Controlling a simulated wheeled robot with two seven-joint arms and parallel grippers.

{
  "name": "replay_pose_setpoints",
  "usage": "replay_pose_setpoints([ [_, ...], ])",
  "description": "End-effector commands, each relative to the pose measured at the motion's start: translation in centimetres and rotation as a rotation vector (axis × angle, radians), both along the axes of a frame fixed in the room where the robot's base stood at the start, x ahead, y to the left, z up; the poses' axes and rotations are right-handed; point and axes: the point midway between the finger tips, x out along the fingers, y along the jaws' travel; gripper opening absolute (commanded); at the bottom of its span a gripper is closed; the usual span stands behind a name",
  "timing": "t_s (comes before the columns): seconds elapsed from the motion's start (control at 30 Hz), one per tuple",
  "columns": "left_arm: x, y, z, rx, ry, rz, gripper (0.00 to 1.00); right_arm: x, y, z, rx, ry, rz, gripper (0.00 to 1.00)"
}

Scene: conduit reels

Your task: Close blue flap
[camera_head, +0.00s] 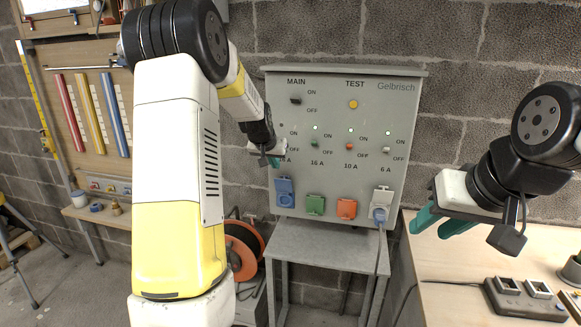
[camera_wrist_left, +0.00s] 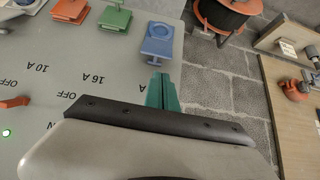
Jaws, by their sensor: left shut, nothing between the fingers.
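The blue socket with its flap (camera_head: 285,186) is at the left end of the socket row on the grey panel (camera_head: 345,90). Its flap looks raised, with the round socket face showing below it. In the left wrist view, which is upside down, the blue flap (camera_wrist_left: 155,47) lies just beyond my fingertips. My left gripper (camera_head: 274,162) is shut and empty, in front of the panel and above the blue flap; its teal fingers also show in the left wrist view (camera_wrist_left: 162,90). I see no contact. My right gripper (camera_head: 430,230) is open and empty above the right bench.
Green (camera_head: 315,205) and orange (camera_head: 346,208) sockets sit right of the blue one. A grey socket (camera_head: 381,202) holds a blue plug with a hanging cable. Switches line the panel above. An orange reel (camera_head: 242,250) stands below left. A control box (camera_head: 525,300) lies on the right bench.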

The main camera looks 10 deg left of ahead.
Motion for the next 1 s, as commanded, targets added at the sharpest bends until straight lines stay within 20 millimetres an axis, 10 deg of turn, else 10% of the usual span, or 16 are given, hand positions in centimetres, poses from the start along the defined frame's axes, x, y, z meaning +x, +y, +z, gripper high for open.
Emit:
replay_pose_setpoints([
  [0.4, 4.3, -0.2, -5.5, -0.001, 0.003, -0.001, 0.0, 0.0, 0.0, 0.0, 0.0, 0.0, 0.0, 0.36],
  [1.0, 5.0, -0.2, -6.2, -0.001, 0.002, -0.001, 0.0, 0.0, 0.0, 0.0, 0.0, 0.0, 0.0, 0.36],
])
